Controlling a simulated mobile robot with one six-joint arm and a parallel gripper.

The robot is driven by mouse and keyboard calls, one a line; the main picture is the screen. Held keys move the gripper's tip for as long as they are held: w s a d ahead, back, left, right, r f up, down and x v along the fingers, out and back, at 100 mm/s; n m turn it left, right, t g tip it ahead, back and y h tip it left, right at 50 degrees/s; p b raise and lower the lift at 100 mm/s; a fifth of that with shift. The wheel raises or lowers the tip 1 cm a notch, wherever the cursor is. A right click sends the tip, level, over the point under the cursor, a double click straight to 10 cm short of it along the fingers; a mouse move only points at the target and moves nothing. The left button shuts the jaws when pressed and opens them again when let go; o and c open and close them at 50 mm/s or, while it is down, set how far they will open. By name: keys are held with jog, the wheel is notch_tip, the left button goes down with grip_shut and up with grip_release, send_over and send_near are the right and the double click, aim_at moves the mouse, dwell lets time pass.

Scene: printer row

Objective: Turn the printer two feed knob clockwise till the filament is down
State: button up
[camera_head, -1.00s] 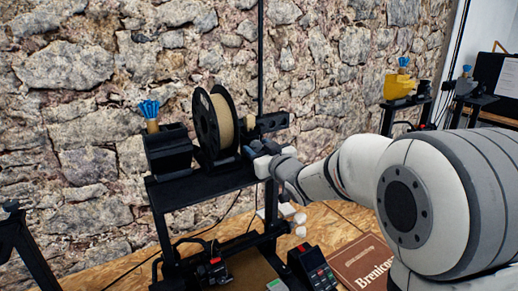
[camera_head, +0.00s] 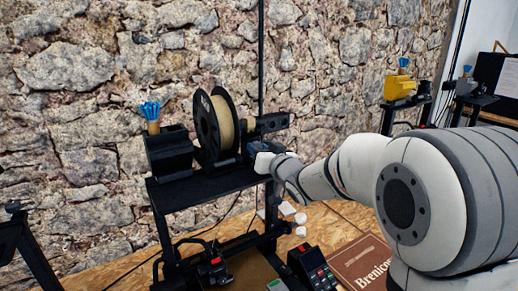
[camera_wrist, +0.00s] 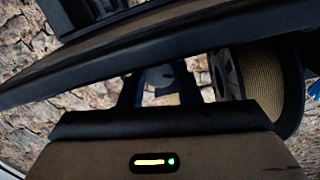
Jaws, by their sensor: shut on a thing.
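A black printer frame (camera_head: 205,187) stands in the middle of the head view, with a spool of tan filament (camera_head: 226,122) on top. The spool also shows at the right of the wrist view (camera_wrist: 256,78). My gripper (camera_head: 258,151) is at the right end of the printer's top, beside a dark blue-grey feed unit. In the wrist view its two dark fingers (camera_wrist: 158,88) are shut on a small grey part, which looks like the feed knob (camera_wrist: 159,76). Most of the knob is hidden by the fingers. The filament's end and the printer's number cannot be made out.
A dark beam (camera_wrist: 160,40) crosses the wrist view close above the fingers. The stone wall is behind.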

jog(key=shift+m, duration=0.3)
jog(key=o, duration=1)
jog(key=shift+c, duration=0.2)
jog(key=b+v, duration=0.2)
jog(key=v, duration=0.5)
jog(key=shift+s+d, duration=0.2)
jog(key=shift+s, duration=0.15)
